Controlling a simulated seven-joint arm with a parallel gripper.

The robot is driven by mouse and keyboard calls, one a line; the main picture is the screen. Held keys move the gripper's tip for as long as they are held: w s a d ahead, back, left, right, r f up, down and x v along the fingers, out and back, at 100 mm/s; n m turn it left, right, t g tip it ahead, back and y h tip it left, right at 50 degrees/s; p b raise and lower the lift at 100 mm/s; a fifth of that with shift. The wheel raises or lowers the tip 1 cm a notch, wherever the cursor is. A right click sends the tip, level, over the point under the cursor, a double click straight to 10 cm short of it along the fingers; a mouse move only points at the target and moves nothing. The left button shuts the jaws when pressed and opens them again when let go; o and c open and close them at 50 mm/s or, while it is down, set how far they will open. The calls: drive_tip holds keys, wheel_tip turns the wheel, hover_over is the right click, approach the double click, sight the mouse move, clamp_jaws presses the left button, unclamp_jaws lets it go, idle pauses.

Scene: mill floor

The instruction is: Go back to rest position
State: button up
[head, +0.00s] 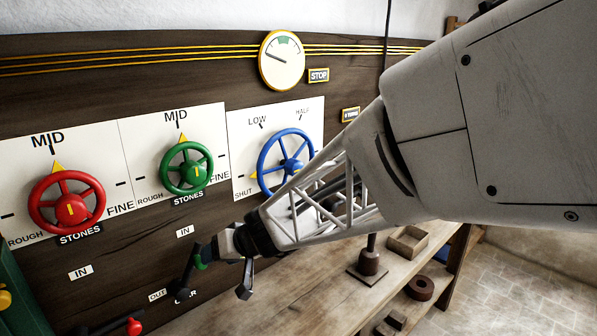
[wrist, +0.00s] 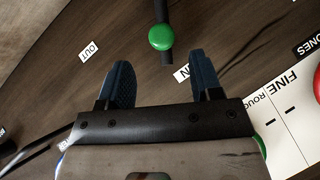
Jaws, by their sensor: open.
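My gripper (head: 216,284) is at the lower middle of the head view, in front of the dark wooden panel. Its two fingers stand apart with nothing between them. In the wrist view the open fingers (wrist: 161,72) point toward a green-knobbed lever (wrist: 161,38), which lies a little beyond the fingertips and looks apart from them. The green knob (head: 201,261) shows partly behind the gripper in the head view. My arm reaches in from the upper right and hides part of the panel and bench.
The panel carries a red wheel (head: 67,206) and a green wheel (head: 186,168), both pointing to MID. A blue wheel (head: 284,160) points toward SHUT. A red-knobbed lever (head: 133,326) is at lower left, a gauge (head: 282,60) above. A bench (head: 330,300) with small items is at right.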

drive_tip(key=s+d+r+m+h, duration=0.1)
drive_tip(key=s+d+m+h, duration=0.1)
drive_tip(key=s+d, duration=0.5)
drive_tip(key=s+d+r+m+h, duration=0.2)
drive_tip(key=s+d, duration=0.6)
drive_tip(key=d, duration=1)
drive_tip(key=s+d+r+m+h, duration=0.1)
drive_tip(key=s+d+h, duration=0.4)
drive_tip(key=d, duration=0.8)
drive_tip(key=s+m, duration=0.1)
drive_tip(key=s, duration=0.2)
drive_tip(key=shift+d+r+m+g+h, duration=0.3)
drive_tip(key=shift+g+h, duration=0.1)
drive_tip(key=shift+o, duration=0.3)
drive_tip(key=shift+w, duration=0.1)
